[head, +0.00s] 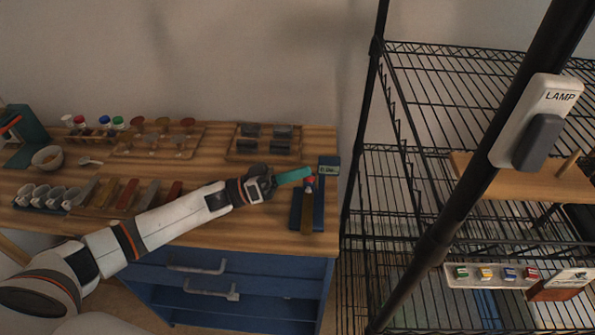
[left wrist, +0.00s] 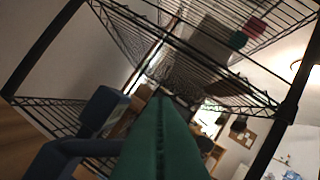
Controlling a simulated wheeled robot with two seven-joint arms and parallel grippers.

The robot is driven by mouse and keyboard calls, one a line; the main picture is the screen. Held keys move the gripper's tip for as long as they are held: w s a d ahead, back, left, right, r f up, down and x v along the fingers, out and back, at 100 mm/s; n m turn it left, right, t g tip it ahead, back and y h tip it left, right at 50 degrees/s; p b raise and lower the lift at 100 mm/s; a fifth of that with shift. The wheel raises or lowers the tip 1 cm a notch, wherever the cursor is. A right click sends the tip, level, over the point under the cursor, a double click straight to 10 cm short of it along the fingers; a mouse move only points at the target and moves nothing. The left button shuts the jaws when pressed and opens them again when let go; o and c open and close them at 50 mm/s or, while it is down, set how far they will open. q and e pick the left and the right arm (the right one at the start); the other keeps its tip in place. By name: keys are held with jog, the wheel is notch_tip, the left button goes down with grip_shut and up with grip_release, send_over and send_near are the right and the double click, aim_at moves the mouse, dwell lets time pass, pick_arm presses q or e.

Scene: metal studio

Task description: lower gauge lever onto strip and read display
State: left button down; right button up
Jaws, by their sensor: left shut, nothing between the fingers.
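The blue gauge (head: 319,212) stands at the right end of the wooden bench top. Its small display (head: 328,169) is at the back, and its digits are too small to read. A brown strip (head: 307,218) lies along the gauge base. A red part (head: 311,180), which looks like the lever's end, shows beside my fingertips; whether the lever touches the strip, I cannot tell. My left gripper (head: 302,174) is shut and empty, its green fingers pointing right at the gauge's upper part. In the left wrist view the shut fingers (left wrist: 160,125) have blue gauge parts (left wrist: 103,110) beside them on the left.
The bench top (head: 265,222) holds racks of small dishes, white cups (head: 45,194) and a row of coloured strips (head: 127,193) to the left. A black wire shelf (head: 400,205) stands close on the right. A lamp switch (head: 538,125) hangs on its post.

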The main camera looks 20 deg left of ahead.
pick_arm(q)
jog(key=shift+s+d+f+m+g+h+b, duration=0.25)
jog(key=shift+s+f+m+g+h+b, duration=0.1)
jog(key=shift+s+f+m, duration=0.5)
jog(key=shift+f, duration=0.2)
